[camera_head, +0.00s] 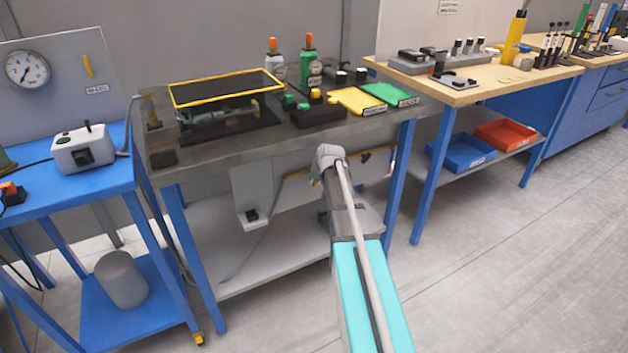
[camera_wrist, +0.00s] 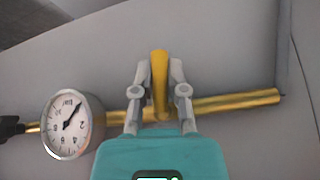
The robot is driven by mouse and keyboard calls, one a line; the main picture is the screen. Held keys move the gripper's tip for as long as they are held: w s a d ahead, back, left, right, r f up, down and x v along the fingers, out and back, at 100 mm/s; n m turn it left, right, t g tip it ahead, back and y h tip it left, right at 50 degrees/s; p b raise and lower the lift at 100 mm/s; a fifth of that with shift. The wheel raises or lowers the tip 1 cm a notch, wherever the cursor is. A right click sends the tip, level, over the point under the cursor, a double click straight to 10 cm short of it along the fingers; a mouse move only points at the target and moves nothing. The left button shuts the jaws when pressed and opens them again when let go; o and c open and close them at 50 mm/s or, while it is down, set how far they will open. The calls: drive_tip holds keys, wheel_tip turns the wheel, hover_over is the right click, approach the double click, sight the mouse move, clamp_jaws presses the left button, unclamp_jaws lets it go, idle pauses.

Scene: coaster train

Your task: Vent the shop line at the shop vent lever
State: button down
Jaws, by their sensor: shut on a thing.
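In the wrist view, a yellow lever (camera_wrist: 159,85) stands across a brass pipe (camera_wrist: 215,105), roughly at right angles to it. My gripper (camera_wrist: 159,72) is shut on this lever, with one finger on each side of it. A round white gauge (camera_wrist: 68,125) sits on the pipe to the left, its needle pointing up and right. In the head view my gripper is largely hidden by my own arm, below the grey bench top. Part of the brass pipe (camera_head: 295,175) shows there under the bench.
The grey bench (camera_head: 250,145) carries a yellow-framed box (camera_head: 226,88), bottles and yellow and green mats. On the left wall panel are another gauge (camera_head: 27,69) and a small yellow lever (camera_head: 87,66). The floor at right is clear.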

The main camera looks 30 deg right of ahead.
drive_tip(key=shift+d+h, duration=0.1)
drive_tip(key=shift+h, duration=0.4)
drive_tip(key=c, duration=0.9)
unclamp_jaws()
drive_tip(key=shift+d, duration=0.1)
drive_tip(key=shift+c, duration=0.2)
drive_tip(key=shift+y, duration=0.3)
